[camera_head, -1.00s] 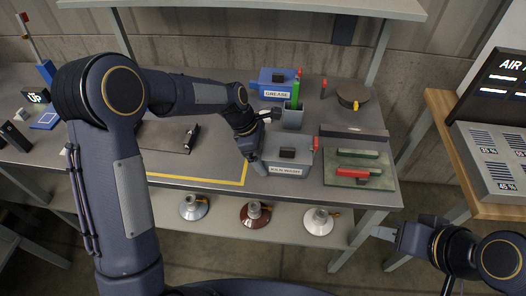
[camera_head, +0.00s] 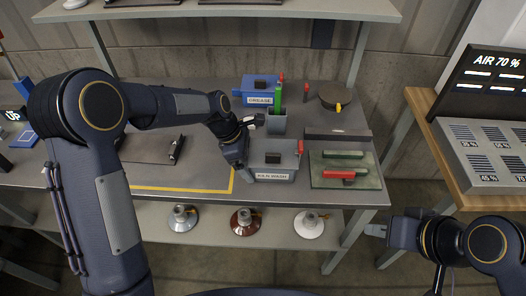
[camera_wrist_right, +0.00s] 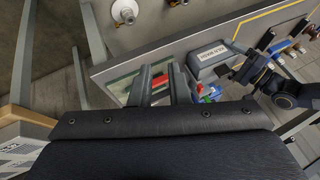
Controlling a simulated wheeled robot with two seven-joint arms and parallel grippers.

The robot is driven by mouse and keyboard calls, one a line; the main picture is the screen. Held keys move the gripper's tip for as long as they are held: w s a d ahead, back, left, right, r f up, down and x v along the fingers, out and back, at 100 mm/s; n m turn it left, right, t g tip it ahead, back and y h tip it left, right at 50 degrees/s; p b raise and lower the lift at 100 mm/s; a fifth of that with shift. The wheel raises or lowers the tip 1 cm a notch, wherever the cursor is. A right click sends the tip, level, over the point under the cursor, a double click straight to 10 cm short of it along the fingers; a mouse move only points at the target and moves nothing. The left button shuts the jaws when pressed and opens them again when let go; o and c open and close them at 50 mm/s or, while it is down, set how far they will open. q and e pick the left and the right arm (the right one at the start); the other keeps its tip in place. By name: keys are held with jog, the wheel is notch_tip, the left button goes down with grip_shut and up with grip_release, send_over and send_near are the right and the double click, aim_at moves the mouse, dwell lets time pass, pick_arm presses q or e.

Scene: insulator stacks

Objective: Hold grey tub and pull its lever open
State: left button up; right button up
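The grey tub (camera_head: 262,174), labelled KILN WASH, stands near the table's front edge with a dark block on its top. Its red-tipped lever (camera_head: 300,147) stands upright at its right end. The tub also shows in the right wrist view (camera_wrist_right: 209,58). My left gripper (camera_head: 238,166) is at the tub's left end, fingers pointing down; whether it grips the wall is hidden. My right gripper (camera_head: 376,230) is off the table's front right corner, apart from the tub. In the right wrist view its fingers (camera_wrist_right: 160,82) are parted and empty.
A blue GREASE tub (camera_head: 259,91) and a small grey cup (camera_head: 277,124) with a green item stand behind. A green board (camera_head: 344,178) with a red bar lies right of the grey tub. A wooden stand (camera_head: 428,150) with panels is at right.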

jog(key=w+r+n, duration=0.1)
jog(key=w, duration=0.1)
jog(key=w+r+n, duration=0.1)
jog(key=w+n, duration=0.1)
jog(key=w+r+n+g, duration=0.1)
jog(key=r, duration=0.1)
jog(key=shift+w+a, duration=0.2)
jog(key=shift+w, duration=0.2)
grip_shut()
jog(key=r+n+g, duration=0.1)
jog(key=n+g, duration=0.4)
jog(key=n, duration=1)
send_over(299, 157)
jog(key=a, duration=0.2)
jog(key=shift+w, duration=0.4)
jog(key=x, duration=0.9)
jog(key=shift+w+f, duration=0.15)
jog(key=shift+f, duration=0.15)
jog(key=d, duration=0.3)
jog(key=shift+f, duration=0.1)
jog(key=shift+d, duration=0.45)
